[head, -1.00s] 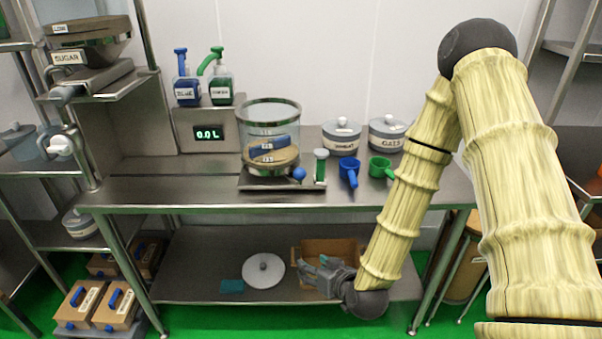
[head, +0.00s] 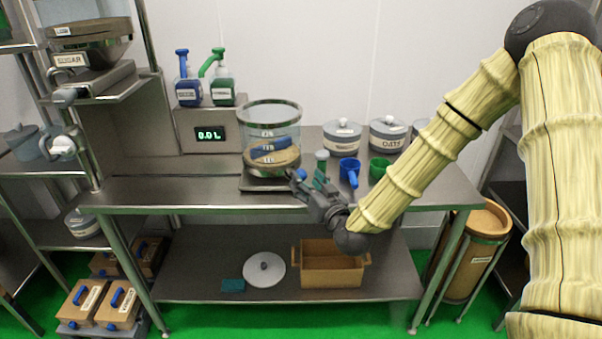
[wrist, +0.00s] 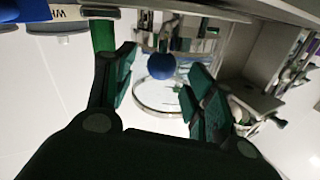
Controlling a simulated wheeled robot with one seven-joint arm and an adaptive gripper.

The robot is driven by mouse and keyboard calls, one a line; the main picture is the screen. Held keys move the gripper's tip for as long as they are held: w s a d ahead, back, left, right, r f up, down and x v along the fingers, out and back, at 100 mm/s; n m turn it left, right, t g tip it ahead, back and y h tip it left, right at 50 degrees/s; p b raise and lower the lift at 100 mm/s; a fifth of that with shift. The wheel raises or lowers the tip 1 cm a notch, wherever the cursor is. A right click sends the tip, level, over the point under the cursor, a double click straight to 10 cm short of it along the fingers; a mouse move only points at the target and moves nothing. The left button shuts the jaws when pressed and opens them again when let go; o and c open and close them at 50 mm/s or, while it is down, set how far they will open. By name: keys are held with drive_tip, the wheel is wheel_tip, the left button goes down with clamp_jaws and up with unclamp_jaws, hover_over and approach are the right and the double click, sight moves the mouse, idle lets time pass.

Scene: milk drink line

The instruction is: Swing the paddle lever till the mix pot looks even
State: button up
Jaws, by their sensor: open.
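The mix pot (head: 272,117) is a clear vessel with a metal rim, standing on the bench. It holds a tan layer (head: 262,158) with a blue piece (head: 270,145) above it, so the inside looks uneven. The paddle lever's blue ball knob (head: 301,174) sits at the pot's lower right; its shaft is mostly hidden. My gripper (head: 309,182) is open at the bench's front edge, right beside the knob. In the wrist view the knob (wrist: 161,66) shows between the spread fingers, toward their tips; I cannot tell whether either finger touches it.
A green post with a pale top (head: 321,160), a blue scoop (head: 349,172) and a green cup (head: 379,167) stand close right of the pot. Lidded pots (head: 342,136) are behind. The display (head: 208,134) reads 0.0 L. Bench space left of the pot is clear.

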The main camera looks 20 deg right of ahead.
sight(304, 178)
drive_tip(key=shift+w+a, duration=0.2)
drive_tip(key=shift+w, duration=0.85)
drive_tip(key=shift+w+a, duration=0.15)
drive_tip(key=shift+w, duration=0.9)
clamp_jaws()
